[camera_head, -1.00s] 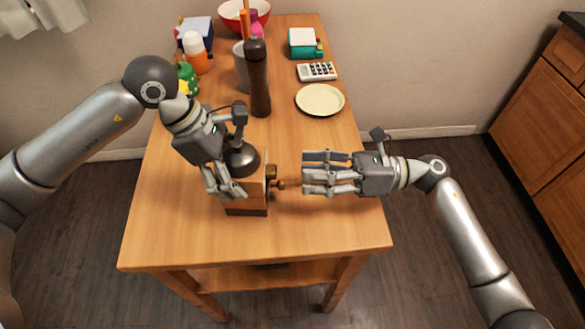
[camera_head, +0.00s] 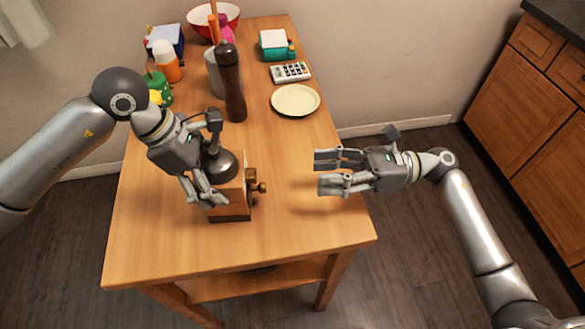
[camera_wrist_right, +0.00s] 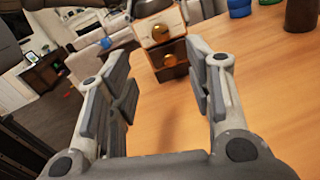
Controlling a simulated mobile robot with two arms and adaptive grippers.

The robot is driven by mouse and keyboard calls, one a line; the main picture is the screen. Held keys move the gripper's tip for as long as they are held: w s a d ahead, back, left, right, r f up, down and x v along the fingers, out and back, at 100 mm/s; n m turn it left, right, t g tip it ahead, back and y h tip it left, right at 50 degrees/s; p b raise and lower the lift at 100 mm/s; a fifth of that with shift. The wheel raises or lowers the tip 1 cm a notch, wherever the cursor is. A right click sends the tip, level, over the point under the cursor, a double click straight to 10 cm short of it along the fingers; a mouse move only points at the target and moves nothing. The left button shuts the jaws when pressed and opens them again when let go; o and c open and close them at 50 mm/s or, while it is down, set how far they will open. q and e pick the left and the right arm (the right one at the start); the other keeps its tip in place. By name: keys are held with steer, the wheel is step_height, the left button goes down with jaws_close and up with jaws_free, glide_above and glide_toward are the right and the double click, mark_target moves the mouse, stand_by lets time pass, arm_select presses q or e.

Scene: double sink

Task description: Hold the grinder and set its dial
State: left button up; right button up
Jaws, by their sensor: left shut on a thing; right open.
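The grinder (camera_head: 236,203) is a wooden box with a dark domed top and dark base. It stands upright near the table's front half, with knobs (camera_head: 258,187) on its right side. My left gripper (camera_head: 214,165) is shut on the grinder from the left and hides part of it. My right gripper (camera_head: 318,173) is open and empty, to the right of the knobs with a clear gap. In the right wrist view, the grinder (camera_wrist_right: 143,30) shows an upper round knob (camera_wrist_right: 160,33) and a lower brass knob (camera_wrist_right: 170,60) beyond the open fingers; I cannot tell which is the dial.
The wooden table (camera_head: 300,225) is clear at the front and right. Behind the grinder stand a tall brown mill (camera_head: 231,85), a cream plate (camera_head: 295,100), a calculator (camera_head: 291,72), a red bowl (camera_head: 230,14) and a green object (camera_head: 157,86).

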mark_target(251, 176)
steer(key=a+n, duration=0.1)
steer(key=a, duration=1.1)
jaws_close()
steer(key=shift+d+m, duration=0.1)
steer(key=shift+m, duration=0.5)
jaws_free()
